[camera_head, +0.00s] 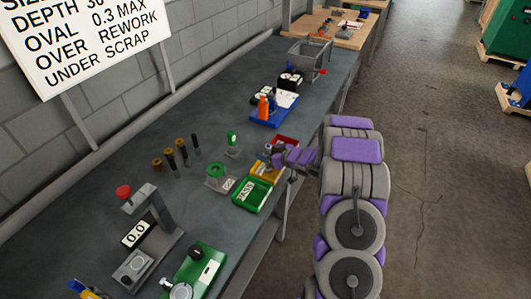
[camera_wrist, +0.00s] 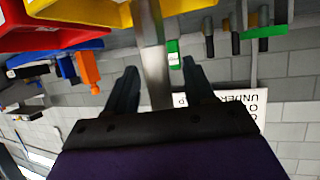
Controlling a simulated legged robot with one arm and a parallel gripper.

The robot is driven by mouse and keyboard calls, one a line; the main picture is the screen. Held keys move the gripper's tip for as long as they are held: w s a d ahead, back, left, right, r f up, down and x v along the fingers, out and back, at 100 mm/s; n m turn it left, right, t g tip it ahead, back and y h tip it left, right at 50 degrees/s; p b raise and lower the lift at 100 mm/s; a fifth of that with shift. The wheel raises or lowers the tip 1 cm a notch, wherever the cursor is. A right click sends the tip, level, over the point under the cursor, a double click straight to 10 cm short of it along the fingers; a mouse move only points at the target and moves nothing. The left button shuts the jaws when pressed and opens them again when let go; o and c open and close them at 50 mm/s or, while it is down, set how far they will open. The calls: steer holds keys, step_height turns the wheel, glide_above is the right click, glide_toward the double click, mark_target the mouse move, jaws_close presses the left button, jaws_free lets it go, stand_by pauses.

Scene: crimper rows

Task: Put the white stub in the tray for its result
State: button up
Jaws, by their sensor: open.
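My gripper (camera_wrist: 160,66) shows in the wrist view with its two dark fingers apart. A pale grey cylinder (camera_wrist: 152,45), likely the white stub, stands out between the fingers; I cannot tell if either finger touches it. In the wrist view, which looks upside down, the yellow tray (camera_wrist: 100,12) is just beyond the cylinder and the red tray (camera_wrist: 45,38) is to its left. In the head view my gripper (camera_head: 270,158) is over the yellow tray (camera_head: 262,171), between the red tray (camera_head: 287,141) and the green PASS tray (camera_head: 251,196). The stub is not clear there.
A gauge reading 0.0 (camera_head: 137,234) is nearer. The wall sign (camera_head: 85,32) lists depth and oval limits.

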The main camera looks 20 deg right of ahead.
steer(key=p+v, duration=0.2)
steer(key=v, duration=0.9)
steer(key=d+r+m+g+h, duration=0.1)
steer(key=d+r+g+h, duration=0.15)
steer(key=r+h, duration=0.4)
steer(key=s+a+r+m+g+h, duration=0.3)
steer(key=s+r, duration=0.4)
steer(key=s, duration=0.2)
steer(key=s+a+r+g+y, duration=0.1)
steer(key=s+a+g, duration=0.2)
steer(key=s+a, duration=0.4)
steer(key=s+a+r+g+y, duration=0.1)
steer(key=s+a, duration=0.6)
steer(key=s, duration=0.7)
steer(key=s+a+r+g+y, duration=0.1)
steer(key=s+a+g, duration=0.3)
steer(key=s+a, duration=0.4)
steer(key=shift+s+r+m+g+y, duration=0.3)
steer(key=shift+s+y, duration=0.35)
steer(key=shift+s, duration=0.55)
steer(key=shift+f, duration=0.1)
steer(key=shift+f+b, duration=0.55)
steer(key=shift+b, duration=0.1)
